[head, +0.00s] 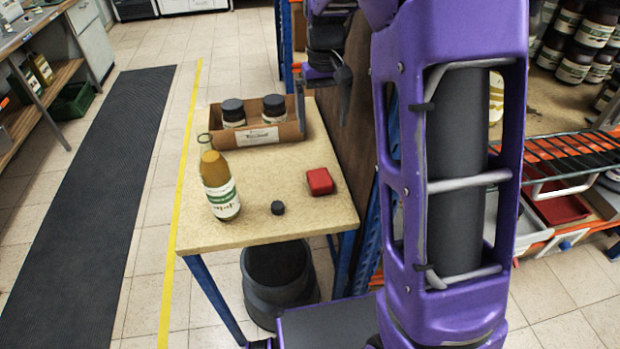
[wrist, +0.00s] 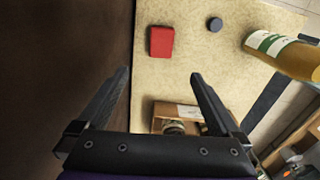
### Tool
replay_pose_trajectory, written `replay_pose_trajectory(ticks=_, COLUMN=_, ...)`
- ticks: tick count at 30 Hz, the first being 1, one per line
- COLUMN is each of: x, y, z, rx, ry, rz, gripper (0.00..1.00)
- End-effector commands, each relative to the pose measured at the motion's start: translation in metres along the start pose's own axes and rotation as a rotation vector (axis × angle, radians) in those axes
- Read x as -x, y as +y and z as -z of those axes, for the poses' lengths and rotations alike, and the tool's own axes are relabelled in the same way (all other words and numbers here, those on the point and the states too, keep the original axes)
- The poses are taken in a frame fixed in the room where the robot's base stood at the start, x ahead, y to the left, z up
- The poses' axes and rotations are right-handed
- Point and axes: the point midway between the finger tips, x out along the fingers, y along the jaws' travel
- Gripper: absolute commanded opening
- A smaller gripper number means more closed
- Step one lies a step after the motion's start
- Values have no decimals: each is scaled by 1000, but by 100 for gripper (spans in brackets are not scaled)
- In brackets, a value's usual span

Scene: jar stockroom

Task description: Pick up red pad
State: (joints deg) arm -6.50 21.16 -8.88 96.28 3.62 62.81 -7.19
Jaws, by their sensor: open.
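The red pad (head: 320,181) lies flat near the right side of a small beige-topped table (head: 262,206) in the head view. It also shows in the wrist view (wrist: 161,41), ahead of the fingertips and between their lines. My gripper (wrist: 159,73) is open and empty, apart from the pad and above the table. In the head view my gripper (head: 341,72) shows only in part near the top, beside the brown panel; my arm hides some of that area.
A bottle of orange-brown liquid (head: 219,184) and a small dark cap (head: 277,208) stand left of the pad. A cardboard box (head: 257,133) with dark-lidded jars is at the table's back. A brown upright panel (head: 352,115) borders the table's right side.

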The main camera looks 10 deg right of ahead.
Motion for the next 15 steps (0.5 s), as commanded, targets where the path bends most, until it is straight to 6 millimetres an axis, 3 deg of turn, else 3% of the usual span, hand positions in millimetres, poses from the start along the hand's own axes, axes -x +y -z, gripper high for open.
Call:
replay_pose_trajectory(ticks=9, x=-71, y=-1, z=-1, rx=2, ry=-5, rz=0, gripper=100)
replay_pose_trajectory(ticks=15, x=-104, y=-1, z=-1, rx=3, ry=-4, rz=0, gripper=100)
